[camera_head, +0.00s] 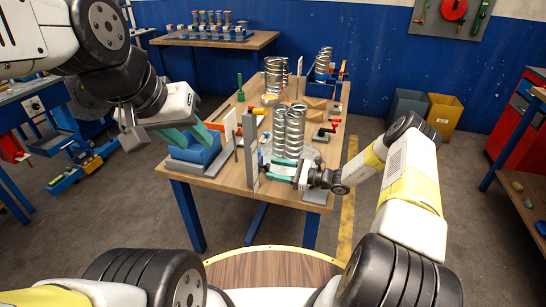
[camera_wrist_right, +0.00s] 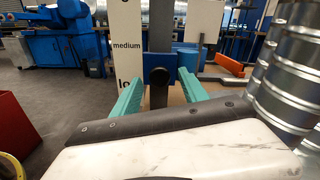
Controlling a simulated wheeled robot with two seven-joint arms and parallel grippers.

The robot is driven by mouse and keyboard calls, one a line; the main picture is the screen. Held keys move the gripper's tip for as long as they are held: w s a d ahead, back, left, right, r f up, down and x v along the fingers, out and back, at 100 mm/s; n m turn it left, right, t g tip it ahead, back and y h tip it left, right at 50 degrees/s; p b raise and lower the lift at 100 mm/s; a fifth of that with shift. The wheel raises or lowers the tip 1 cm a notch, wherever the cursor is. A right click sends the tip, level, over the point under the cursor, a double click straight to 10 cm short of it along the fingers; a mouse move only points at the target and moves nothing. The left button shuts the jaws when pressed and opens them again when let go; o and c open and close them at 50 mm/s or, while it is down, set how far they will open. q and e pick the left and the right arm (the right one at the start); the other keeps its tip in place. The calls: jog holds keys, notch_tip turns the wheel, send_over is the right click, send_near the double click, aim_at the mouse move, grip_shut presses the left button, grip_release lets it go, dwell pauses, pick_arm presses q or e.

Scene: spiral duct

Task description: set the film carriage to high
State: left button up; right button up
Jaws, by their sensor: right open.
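The film carriage (camera_wrist_right: 158,76) is a small blue block with a dark knob, on a grey upright post (camera_head: 251,150). In the right wrist view it sits just below the printed word "medium" on the white scale (camera_wrist_right: 126,35) and above a partly hidden "lo". My right gripper (camera_wrist_right: 160,94) is open, its teal fingers on either side of the knob. I cannot tell if they touch it. In the head view my right gripper (camera_head: 279,172) is beside the post's lower part. My left gripper (camera_head: 195,136) is open above a blue block at the table's left edge.
Spiral metal ducts (camera_head: 289,130) stand close right of the post, and fill the right edge of the wrist view. The blue block (camera_head: 194,155) lies at the workbench's (camera_head: 225,178) left end. Several tools clutter the bench behind.

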jog(key=shift+w+a, duration=0.15)
jog(key=shift+a, duration=0.25)
grip_shut()
dwell(1.2)
